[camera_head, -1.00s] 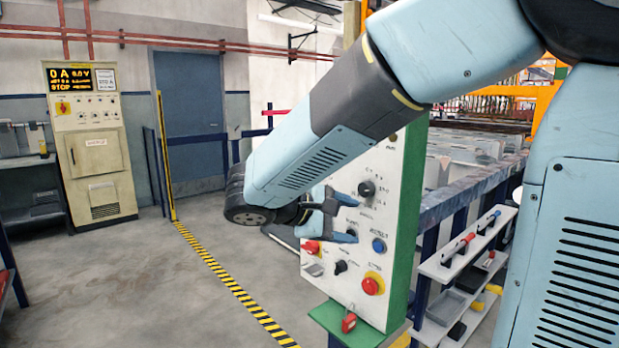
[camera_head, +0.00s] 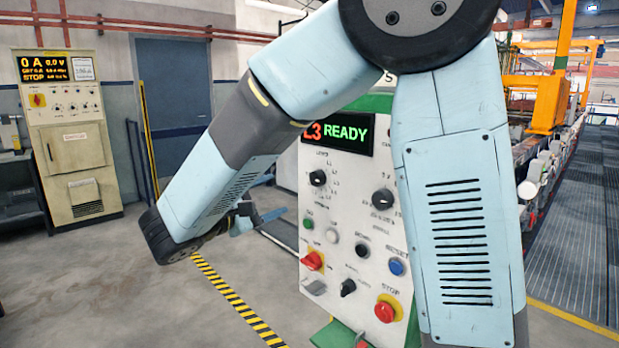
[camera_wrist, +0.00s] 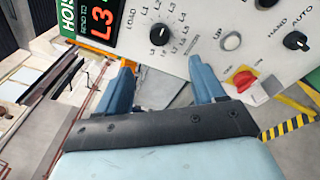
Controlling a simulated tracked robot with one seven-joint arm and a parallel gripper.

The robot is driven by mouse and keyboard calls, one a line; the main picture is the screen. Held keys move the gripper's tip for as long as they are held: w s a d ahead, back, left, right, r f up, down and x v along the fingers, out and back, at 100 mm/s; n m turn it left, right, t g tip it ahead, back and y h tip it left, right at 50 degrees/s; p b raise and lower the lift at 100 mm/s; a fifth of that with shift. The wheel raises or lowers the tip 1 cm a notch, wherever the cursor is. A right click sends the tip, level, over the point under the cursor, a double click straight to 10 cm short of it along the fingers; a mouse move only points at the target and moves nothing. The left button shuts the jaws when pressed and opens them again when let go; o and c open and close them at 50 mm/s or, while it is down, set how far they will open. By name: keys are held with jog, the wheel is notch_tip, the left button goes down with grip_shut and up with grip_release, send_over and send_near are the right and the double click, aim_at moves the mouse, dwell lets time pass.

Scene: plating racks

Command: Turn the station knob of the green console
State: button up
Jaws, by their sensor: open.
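The green console (camera_head: 375,103) stands at the centre of the head view, its white panel partly hidden by my arm. Its display (camera_head: 338,134) reads "L3 READY". A black knob (camera_head: 318,178) ringed by L-labels, which looks like the station knob, sits below the display. In the wrist view this knob (camera_wrist: 158,34) is ringed by "LOAD" and L-marks, beyond and roughly between my fingertips. My gripper (camera_head: 262,214) shows left of the panel in the head view. In the wrist view my gripper (camera_wrist: 160,62) is open and empty, apart from the knob.
The panel also bears a second black knob (camera_head: 382,199), a blue button (camera_head: 397,267), a red switch (camera_head: 312,261) and a red stop button (camera_head: 385,311). A beige cabinet (camera_head: 72,145) stands at the back left. The floor left of the console is clear.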

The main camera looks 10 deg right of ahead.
aim_at(315, 180)
jog(key=x, duration=1.3)
jog(key=shift+w+d, duration=0.3)
jog(key=shift+c, duration=0.5)
jog(key=c, duration=1)
jog(key=shift+o, duration=0.2)
